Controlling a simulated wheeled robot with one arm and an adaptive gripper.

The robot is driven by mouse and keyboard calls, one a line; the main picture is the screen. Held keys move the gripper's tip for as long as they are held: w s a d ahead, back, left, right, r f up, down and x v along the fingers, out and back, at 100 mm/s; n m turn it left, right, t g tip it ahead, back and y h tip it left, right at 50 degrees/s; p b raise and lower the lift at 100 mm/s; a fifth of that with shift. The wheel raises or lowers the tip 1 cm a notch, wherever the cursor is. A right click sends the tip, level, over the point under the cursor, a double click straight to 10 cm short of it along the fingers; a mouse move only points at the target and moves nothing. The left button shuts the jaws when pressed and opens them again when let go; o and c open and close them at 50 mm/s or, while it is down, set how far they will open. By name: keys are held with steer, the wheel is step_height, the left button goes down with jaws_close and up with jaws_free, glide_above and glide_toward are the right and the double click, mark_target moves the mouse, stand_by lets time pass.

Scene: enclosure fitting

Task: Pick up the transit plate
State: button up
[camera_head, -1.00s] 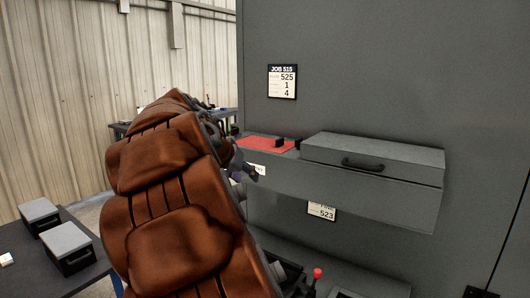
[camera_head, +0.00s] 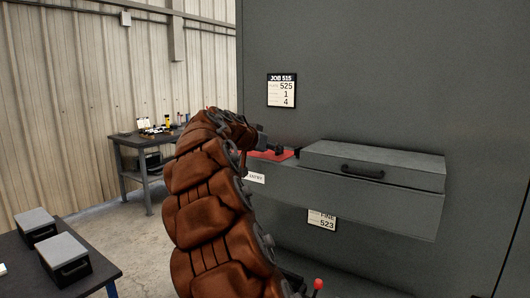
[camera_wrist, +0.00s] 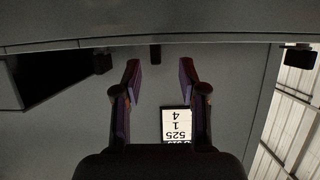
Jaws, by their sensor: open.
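A flat red plate (camera_head: 284,155) lies on the grey ledge of the enclosure, left of the lidded grey box. It is the only plate-like thing I see, but I cannot tell for sure that it is the transit plate. My arm and gripper partly cover it in the head view. My gripper (camera_head: 268,142) is above or beside the red plate. In the wrist view my gripper (camera_wrist: 162,76) has its two fingers spread with nothing between them. A small black block (camera_wrist: 155,53) shows beyond the gap between the fingertips. No red surface shows in the wrist view.
The grey box (camera_head: 375,155) with a black handle sits on the ledge to the right. A job sign (camera_head: 281,91) hangs on the enclosure wall above. A dark table (camera_head: 105,283) with two lidded boxes stands at front left. A workbench (camera_head: 133,141) stands at the back left.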

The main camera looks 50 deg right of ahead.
steer(key=x, duration=0.1)
steer(key=p+x, duration=0.1)
steer(key=x, duration=0.1)
steer(key=shift+s+d+r, duration=0.2)
steer(key=shift+s+d, duration=0.05)
steer(key=shift+d, duration=0.1)
steer(key=shift+d+f+p, duration=0.2)
steer(key=shift+d+p, duration=0.1)
steer(key=shift+d, duration=0.1)
jaws_close()
